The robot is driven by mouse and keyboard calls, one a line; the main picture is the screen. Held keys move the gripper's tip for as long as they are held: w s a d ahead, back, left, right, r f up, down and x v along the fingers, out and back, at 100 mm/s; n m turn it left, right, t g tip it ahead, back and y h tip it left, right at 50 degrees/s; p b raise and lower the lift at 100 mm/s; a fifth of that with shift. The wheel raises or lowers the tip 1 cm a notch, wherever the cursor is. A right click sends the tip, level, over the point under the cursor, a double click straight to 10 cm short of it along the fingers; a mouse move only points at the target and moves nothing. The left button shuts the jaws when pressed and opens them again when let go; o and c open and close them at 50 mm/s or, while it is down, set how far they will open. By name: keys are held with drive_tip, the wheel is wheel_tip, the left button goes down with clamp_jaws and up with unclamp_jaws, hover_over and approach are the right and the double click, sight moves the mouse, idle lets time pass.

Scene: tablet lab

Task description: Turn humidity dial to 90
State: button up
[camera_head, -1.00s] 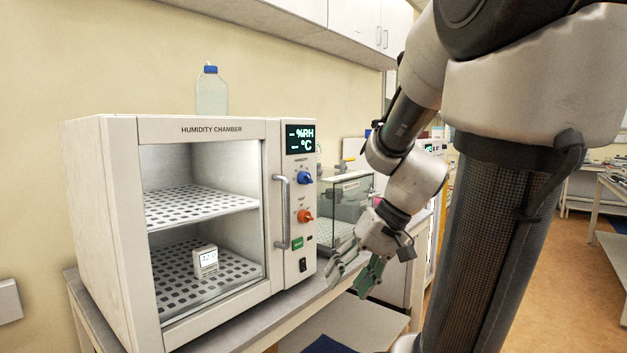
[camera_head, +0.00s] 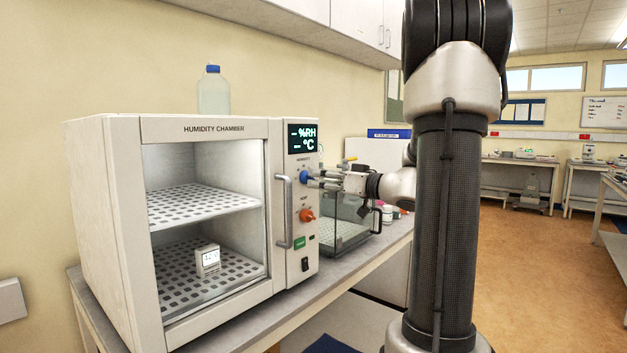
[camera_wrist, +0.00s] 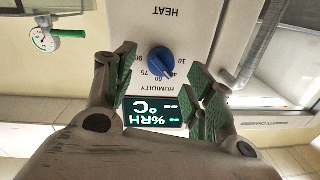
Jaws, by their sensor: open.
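The humidity chamber (camera_head: 210,130) stands on a bench, with its blue humidity dial (camera_head: 305,177) on the front panel below the display (camera_head: 302,138). The display shows dashes before %RH and °C. In the wrist view the blue dial (camera_wrist: 161,61) appears upside down, with printed numbers around it including 10, 60, 75 and 90. Its exact pointer setting is hard to read. My gripper (camera_wrist: 162,88) is open, its green-padded fingers on either side of the dial and apart from it. In the head view my gripper (camera_head: 318,180) is right in front of the dial.
The orange heat dial (camera_head: 306,215) sits below the blue one. A vertical door handle (camera_head: 285,212) is just left of the dials. A glass box (camera_head: 345,220) stands right of the chamber. A bottle (camera_head: 213,90) stands on top.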

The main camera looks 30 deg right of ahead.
sight(313, 178)
drive_tip(key=shift+x, duration=1.75)
drive_tip(key=c, duration=1)
